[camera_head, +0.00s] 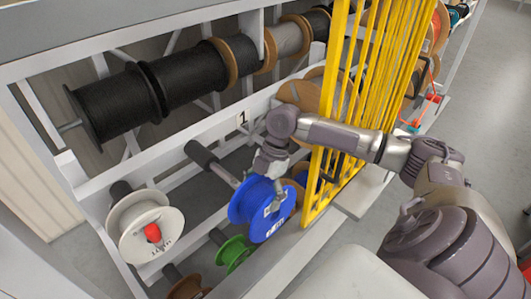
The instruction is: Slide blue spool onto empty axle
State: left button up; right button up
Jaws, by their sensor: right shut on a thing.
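The blue spool (252,207) hangs near the centre of the head view, its labelled flange facing forward. My right gripper (272,178) reaches down from above and is shut on the top of the spool. An axle (204,157) with a dark sleeve and a thinner light rod comes out of the rack to the upper left of the spool. The rod's end meets the spool's left rim in the picture; I cannot tell whether it enters the hub. My left gripper is not in view.
A white spool (146,231) with a red centre sits to the left. A green spool (236,252) and a brown spool (188,287) are below. A yellow barred frame (340,110) stands close to my right arm. Large black cable reels (113,104) fill the upper rack.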

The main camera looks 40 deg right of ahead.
jog(key=shift+w+a+r+b, duration=0.15)
jog(key=shift+w+b, duration=0.45)
jog(key=shift+w, duration=1.4)
jog(key=shift+w+a+f+b, duration=0.15)
jog(key=shift+w+b, duration=0.4)
jog(key=shift+w, duration=1.4)
jog(key=shift+w+a+r+b, duration=0.2)
jog(key=shift+w+b, duration=0.4)
jog(key=shift+w, duration=1.4)
jog(key=shift+w+a+f+b, duration=0.15)
jog(key=shift+w+b, duration=0.1)
jog(key=shift+w, duration=1.2)
jog(key=shift+w+a+r+b, duration=0.1)
jog(key=shift+w+a+b, duration=0.1)
jog(key=shift+w, duration=1.25)
jog(key=shift+d, duration=0.1)
jog(key=shift+f, duration=0.4)
jog(key=o, duration=1.3)
jog(key=shift+c, duration=0.2)
jog(key=shift+o, duration=0.3)
jog(key=shift+s+f, duration=0.1)
jog(key=v, duration=1.2)
